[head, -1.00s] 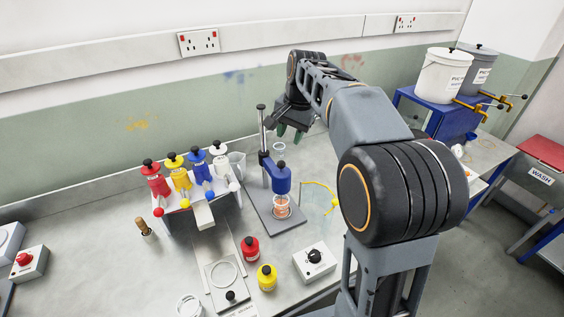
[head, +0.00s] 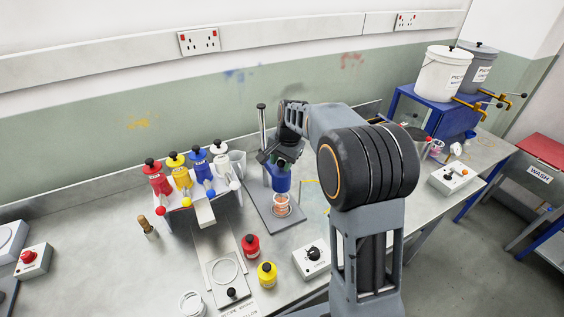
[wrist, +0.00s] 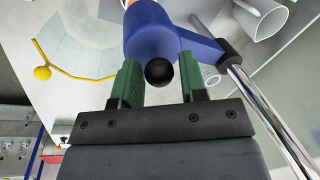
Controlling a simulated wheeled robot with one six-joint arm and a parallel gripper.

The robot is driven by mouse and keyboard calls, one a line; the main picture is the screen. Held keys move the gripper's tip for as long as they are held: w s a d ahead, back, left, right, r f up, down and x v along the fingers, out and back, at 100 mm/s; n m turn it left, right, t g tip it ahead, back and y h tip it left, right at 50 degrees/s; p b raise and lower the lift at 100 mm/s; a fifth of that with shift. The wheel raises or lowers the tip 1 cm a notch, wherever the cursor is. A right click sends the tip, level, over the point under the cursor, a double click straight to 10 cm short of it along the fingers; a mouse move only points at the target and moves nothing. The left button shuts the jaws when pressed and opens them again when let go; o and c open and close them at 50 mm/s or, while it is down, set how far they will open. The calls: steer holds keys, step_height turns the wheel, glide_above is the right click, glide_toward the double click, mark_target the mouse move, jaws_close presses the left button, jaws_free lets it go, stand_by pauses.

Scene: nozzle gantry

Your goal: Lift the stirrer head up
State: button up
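The stirrer head (head: 281,184) is blue and sits on an upright metal post (head: 262,125) above a grey base plate. In the wrist view the blue stirrer head (wrist: 165,38) has a black ball knob (wrist: 159,72) facing me, and its arm runs right to a black collar on the post. My gripper (wrist: 160,82) is open, with its green fingers apart on either side of the knob; I cannot tell whether either touches. In the head view my gripper (head: 276,160) is just above the stirrer head and hides its top. A glass with orange contents (head: 282,205) stands below the head.
Red, yellow, blue and white dispensers (head: 186,175) stand to the left. A red bottle (head: 250,246), a yellow bottle (head: 267,274) and a dial box (head: 312,261) are in front.

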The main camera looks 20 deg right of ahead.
steer(key=shift+f, duration=0.4)
jaws_close()
